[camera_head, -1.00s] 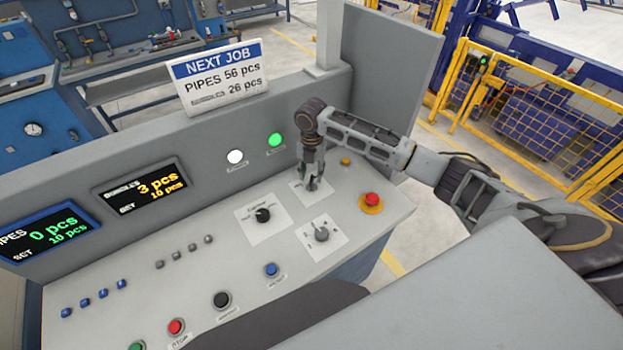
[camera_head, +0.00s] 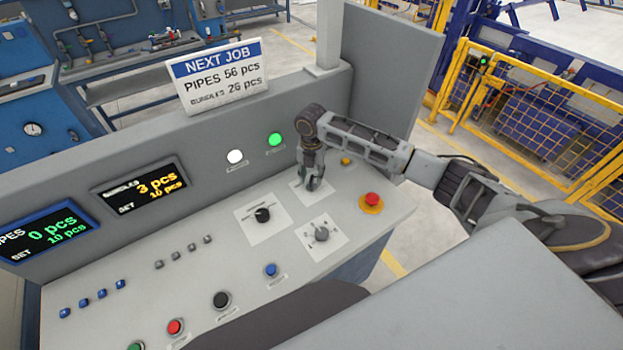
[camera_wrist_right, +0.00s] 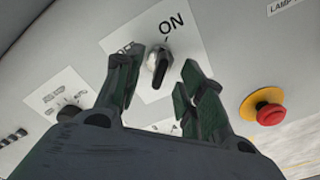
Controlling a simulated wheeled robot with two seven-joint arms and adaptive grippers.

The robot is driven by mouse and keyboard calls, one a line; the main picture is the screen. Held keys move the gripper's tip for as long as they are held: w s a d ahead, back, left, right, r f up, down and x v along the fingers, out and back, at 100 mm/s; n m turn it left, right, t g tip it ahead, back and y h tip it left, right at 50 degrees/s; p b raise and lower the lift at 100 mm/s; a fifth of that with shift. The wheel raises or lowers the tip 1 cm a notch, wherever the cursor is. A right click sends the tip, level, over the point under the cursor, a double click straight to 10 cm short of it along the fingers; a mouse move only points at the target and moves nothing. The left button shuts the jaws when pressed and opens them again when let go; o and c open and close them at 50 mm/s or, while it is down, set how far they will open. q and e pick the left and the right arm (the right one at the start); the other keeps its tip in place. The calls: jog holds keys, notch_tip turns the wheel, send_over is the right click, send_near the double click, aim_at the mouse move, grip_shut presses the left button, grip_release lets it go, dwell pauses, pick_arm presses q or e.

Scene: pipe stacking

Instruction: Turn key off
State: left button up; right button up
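The key switch (camera_wrist_right: 158,62) shows in the right wrist view on a white plate marked ON, with a partly covered OFF label at its left. Its dark handle is tilted toward ON. My right gripper (camera_wrist_right: 165,80) is open, with its two fingers on either side of the switch and a gap to the handle. In the head view my right gripper (camera_head: 314,182) points down at the switch's plate (camera_head: 298,188) and hides the switch. My left gripper is not in view.
A red emergency button (camera_head: 372,199) on a yellow base sits right of the gripper. Two rotary selectors, one black (camera_head: 262,215) and one grey (camera_head: 321,233), are nearby on the panel. The green lamp (camera_head: 275,140) is lit. The panel's raised back wall stands behind the gripper.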

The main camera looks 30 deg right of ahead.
jog(key=shift+f+b, duration=0.4)
jog(key=shift+f, duration=1.1)
jog(key=shift+p, duration=0.5)
grip_shut()
dwell(0.4)
